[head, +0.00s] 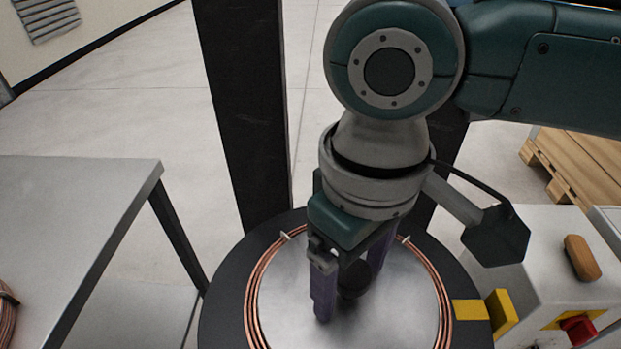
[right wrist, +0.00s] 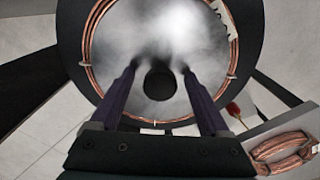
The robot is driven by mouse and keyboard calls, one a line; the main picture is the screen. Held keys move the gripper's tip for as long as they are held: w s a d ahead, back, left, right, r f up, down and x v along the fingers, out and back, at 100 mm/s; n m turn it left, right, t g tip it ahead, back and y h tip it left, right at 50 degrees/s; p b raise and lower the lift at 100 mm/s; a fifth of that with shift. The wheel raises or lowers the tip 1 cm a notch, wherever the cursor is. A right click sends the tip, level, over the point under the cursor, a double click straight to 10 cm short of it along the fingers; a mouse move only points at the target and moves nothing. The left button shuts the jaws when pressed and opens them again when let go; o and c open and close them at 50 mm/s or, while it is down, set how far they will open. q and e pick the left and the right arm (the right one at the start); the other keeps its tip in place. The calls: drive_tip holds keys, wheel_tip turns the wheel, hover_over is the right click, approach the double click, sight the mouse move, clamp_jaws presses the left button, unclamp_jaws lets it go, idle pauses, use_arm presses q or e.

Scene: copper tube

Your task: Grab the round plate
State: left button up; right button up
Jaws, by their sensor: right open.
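The round plate (head: 400,312) is a shiny silver disc inside a ring of copper tube (head: 256,305) on a black round stand (head: 222,300). A dark round knob (head: 354,279) stands at its middle. My right gripper (head: 345,298) points down over the plate, open, with its purple fingers on either side of the knob. In the right wrist view, the plate (right wrist: 170,40) fills the centre and the knob (right wrist: 158,84) shows between the two fingers (right wrist: 160,68), with gaps on both sides. Whether the fingertips touch the plate is unclear. My left gripper is out of view.
A grey table (head: 75,215) is at the left, with a copper coil (head: 6,315) at its edge. A white box (head: 560,240) with a red knob (head: 578,330) stands at the right. A wooden pallet (head: 580,170) lies behind it. A dark post (head: 245,110) rises behind the stand.

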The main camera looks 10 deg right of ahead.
drive_tip(key=shift+c, duration=0.4)
clamp_jaws()
drive_tip(key=shift+r, duration=0.1)
idle(0.3)
